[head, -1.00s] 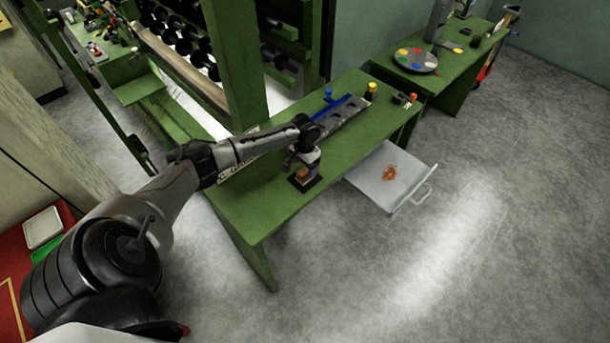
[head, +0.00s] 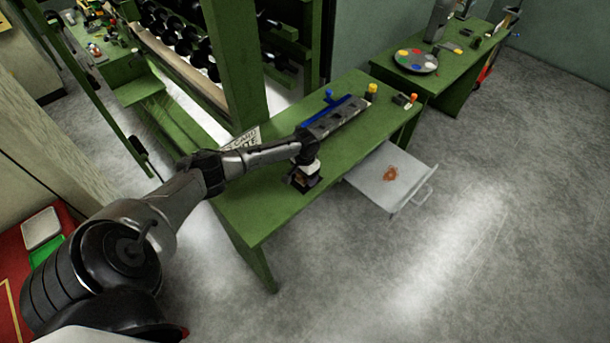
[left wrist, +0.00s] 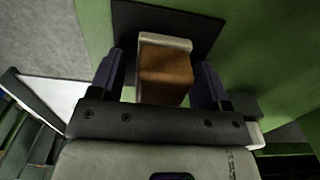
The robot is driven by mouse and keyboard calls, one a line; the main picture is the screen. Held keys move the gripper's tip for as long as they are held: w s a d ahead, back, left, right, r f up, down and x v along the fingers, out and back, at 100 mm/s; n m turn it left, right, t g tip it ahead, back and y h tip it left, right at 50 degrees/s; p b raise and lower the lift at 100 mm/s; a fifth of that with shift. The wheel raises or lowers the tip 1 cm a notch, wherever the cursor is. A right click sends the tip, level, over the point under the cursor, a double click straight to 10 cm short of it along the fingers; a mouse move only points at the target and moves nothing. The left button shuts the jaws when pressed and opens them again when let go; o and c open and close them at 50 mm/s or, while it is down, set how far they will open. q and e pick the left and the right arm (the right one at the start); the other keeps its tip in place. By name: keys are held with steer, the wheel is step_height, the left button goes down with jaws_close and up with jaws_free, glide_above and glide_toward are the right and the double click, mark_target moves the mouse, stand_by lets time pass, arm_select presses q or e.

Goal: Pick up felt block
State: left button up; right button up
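The felt block (left wrist: 165,72), orange-brown with a cream layer, sits on a dark square pad (left wrist: 200,28) on the green bench. My left gripper (left wrist: 160,64) is open, with one dark finger on each side of the block. A gap shows between the block and the left finger; the gap at the right finger is narrower. In the head view my left gripper (head: 303,175) is low over the dark pad near the front part of the bench, and it mostly hides the block. My right gripper is not in view.
The green bench (head: 250,215) also holds a grey rail with a blue bar (head: 335,116), a yellow-topped container (head: 371,91) and a white printed card (head: 246,139). An open drawer (head: 380,185) with an orange-brown item (head: 390,173) juts out at right. Bare floor lies in front.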

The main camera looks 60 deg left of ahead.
arm_select(q)
steer(key=c, duration=0.8)
steer(key=shift+c, duration=0.2)
steer(key=shift+r, duration=0.1)
steer(key=shift+r, duration=0.55)
step_height(320, 180, up, 3)
steer(key=shift+f+p, duration=0.1)
steer(key=shift+p, duration=0.3)
steer(key=w+d+r, duration=0.4)
steer(key=d+r, duration=0.3)
steer(key=d, duration=0.3)
steer(key=shift+w+d+p, duration=0.3)
steer(key=shift+w+d, duration=0.05)
steer(key=shift+w, duration=0.05)
